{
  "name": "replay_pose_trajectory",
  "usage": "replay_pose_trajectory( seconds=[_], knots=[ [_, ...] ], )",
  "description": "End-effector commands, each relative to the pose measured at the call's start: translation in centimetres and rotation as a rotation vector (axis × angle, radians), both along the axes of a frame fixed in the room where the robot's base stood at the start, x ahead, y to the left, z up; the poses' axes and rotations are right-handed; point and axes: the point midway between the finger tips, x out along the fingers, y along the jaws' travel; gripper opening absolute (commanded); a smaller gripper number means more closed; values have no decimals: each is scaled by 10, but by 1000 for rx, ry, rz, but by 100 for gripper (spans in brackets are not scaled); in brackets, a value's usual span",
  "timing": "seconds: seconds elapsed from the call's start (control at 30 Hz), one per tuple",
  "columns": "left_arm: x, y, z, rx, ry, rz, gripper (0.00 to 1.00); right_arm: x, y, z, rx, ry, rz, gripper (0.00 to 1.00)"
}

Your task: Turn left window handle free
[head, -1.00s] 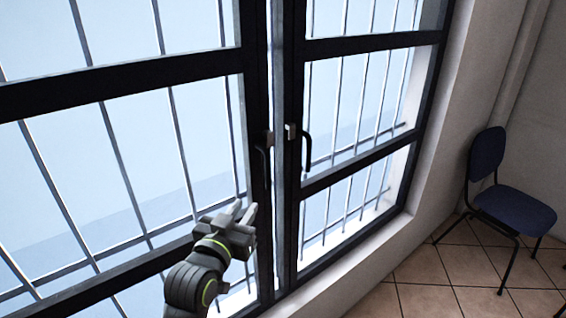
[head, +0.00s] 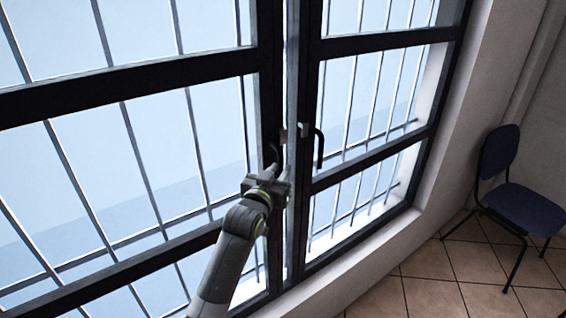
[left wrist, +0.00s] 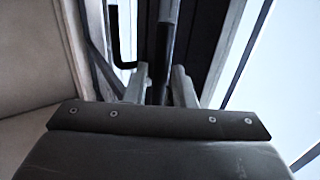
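The left window handle (head: 274,151) is a dark lever hanging down on the frame of the left window. Its lower part is hidden behind my left gripper (head: 278,172). In the left wrist view, a dark bar that looks like this handle (left wrist: 165,42) runs down between the two grey fingers of my left gripper (left wrist: 160,86). The fingers stand apart, with gaps beside the bar; I cannot tell whether either touches it. The right window handle (head: 320,148) hangs down on the other frame. My right gripper is in neither view.
Dark window frames (head: 140,78) with bars behind the glass fill the left and middle. A pale sill (head: 340,262) runs below the window. A blue chair (head: 520,200) stands on the tiled floor at the right, well away from my gripper.

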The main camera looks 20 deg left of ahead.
Motion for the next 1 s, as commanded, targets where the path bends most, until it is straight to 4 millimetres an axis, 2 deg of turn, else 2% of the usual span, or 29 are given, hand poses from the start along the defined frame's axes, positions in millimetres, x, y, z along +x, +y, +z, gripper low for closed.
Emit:
replay_pose_trajectory(
  seconds=[0.1, 0.3, 0.67, 0.7, 0.87, 1.0],
  knots=[
    [15, -1, 1, 2, 1, 0, 23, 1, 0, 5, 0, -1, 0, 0],
    [30, -2, 0, 1, 0, 1, 23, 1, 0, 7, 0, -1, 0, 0],
    [34, -2, 0, 1, 0, 0, 23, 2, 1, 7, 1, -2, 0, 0],
    [34, -2, 0, 1, 0, 0, 22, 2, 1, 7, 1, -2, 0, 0],
    [33, -2, 0, 1, 0, 0, 1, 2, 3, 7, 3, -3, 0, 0],
    [33, -2, 0, 1, 0, 0, 0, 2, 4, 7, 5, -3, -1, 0]
  ],
)
